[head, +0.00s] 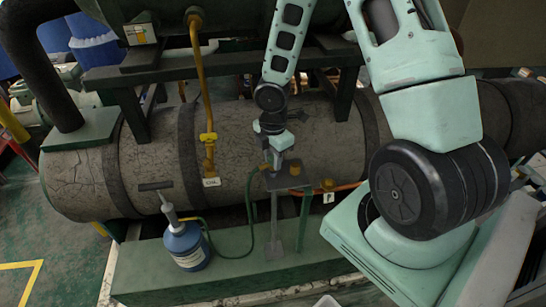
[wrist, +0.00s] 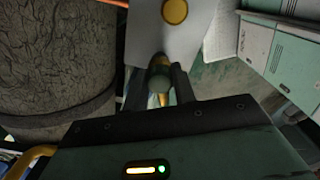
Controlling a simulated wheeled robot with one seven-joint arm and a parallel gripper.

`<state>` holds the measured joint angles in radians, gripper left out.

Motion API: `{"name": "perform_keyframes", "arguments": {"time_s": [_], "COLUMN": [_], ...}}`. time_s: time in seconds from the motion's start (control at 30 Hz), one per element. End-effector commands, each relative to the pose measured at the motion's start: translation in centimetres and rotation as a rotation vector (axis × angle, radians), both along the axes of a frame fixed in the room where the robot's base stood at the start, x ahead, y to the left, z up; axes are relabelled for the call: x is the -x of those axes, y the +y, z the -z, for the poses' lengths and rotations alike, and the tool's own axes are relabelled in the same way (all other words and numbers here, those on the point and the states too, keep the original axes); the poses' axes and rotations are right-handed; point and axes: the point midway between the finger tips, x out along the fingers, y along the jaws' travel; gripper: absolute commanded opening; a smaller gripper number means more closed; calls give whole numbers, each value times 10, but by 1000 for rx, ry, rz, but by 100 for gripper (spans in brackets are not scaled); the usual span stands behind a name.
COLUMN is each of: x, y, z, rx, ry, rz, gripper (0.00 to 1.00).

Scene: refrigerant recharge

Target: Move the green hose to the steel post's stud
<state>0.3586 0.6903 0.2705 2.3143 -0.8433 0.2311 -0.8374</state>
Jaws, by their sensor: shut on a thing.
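The green hose (head: 249,220) runs from the blue hand-pump canister (head: 187,247) along the green base and up to my gripper (head: 270,164). In the wrist view my gripper (wrist: 158,88) is shut on the hose's end fitting (wrist: 159,78), which is dull green with a brass part. The steel post (head: 274,222) stands on the base with a grey plate (head: 287,181) on top. A round yellow cap (head: 295,168) is on the plate; it also shows in the wrist view (wrist: 175,11). The fitting is at the plate's edge; I cannot tell whether it touches. No bare stud is clearly visible.
A large cracked grey tank (head: 100,170) lies behind the post. A yellow pipe (head: 205,100) with a label reading OIL comes down left of my gripper. A green post (head: 304,222) and an orange pipe (head: 347,187) are to the right.

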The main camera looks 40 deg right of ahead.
Motion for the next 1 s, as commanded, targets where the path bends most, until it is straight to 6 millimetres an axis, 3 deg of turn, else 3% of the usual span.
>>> {"name": "perform_keyframes", "arguments": {"time_s": [0.67,0.7,0.77,1.0], "x": [0,0,0,0], "y": [0,0,0,0], "z": [10,10,9,9], "rx": [0,0,0,0], "ry": [0,-1,0,0], "rz": [0,0,0,0], "gripper": [5,38,52,52]}}
